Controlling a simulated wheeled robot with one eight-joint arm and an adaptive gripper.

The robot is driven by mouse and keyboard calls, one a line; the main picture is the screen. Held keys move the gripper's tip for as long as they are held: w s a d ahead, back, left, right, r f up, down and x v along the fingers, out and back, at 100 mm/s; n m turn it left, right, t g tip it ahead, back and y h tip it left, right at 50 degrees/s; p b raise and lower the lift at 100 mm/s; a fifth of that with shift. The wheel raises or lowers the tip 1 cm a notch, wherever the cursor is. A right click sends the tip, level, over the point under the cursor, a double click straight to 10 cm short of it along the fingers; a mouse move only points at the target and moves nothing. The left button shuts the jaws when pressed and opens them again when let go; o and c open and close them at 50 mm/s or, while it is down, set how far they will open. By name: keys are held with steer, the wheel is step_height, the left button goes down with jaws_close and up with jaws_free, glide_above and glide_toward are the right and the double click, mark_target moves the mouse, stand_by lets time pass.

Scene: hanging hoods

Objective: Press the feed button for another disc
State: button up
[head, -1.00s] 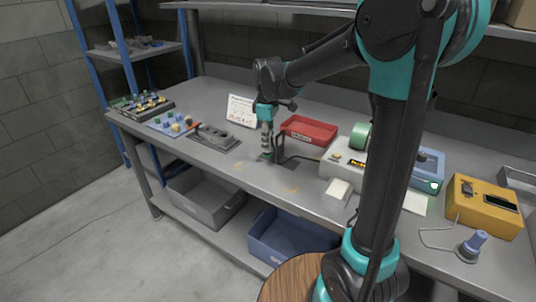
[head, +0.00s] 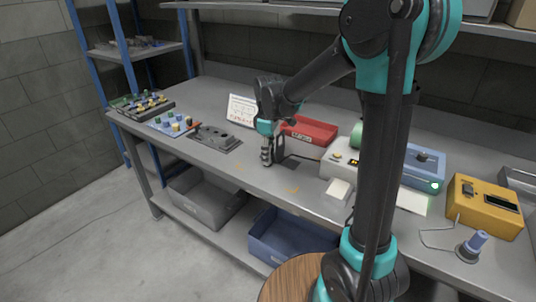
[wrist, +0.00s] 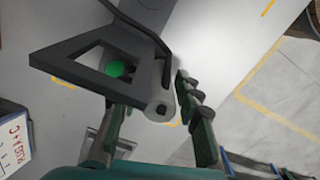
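A green round button (wrist: 118,68) shows in the wrist view through the triangular opening of a dark grey hood (wrist: 72,56). The hood partly covers it, and a round pivot or knob sits at the hood's near end. My gripper (wrist: 155,92) has its two fingers well apart, one on each side of that knob; I cannot tell whether either touches it. In the head view my gripper (head: 267,160) is low over the bench, beside the dark stand (head: 282,149). The button is hidden there.
A red tray (head: 309,131) stands behind my gripper and a white printed card (head: 241,110) behind it to the left. A pale machine (head: 340,162) is to the right, with a blue box (head: 424,168) and yellow box (head: 484,207) beyond.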

steer(key=shift+o, duration=0.4)
step_height(320, 180, up, 12)
steer(key=shift+r, duration=0.15)
stand_by(0.3)
jaws_close()
stand_by(1.4)
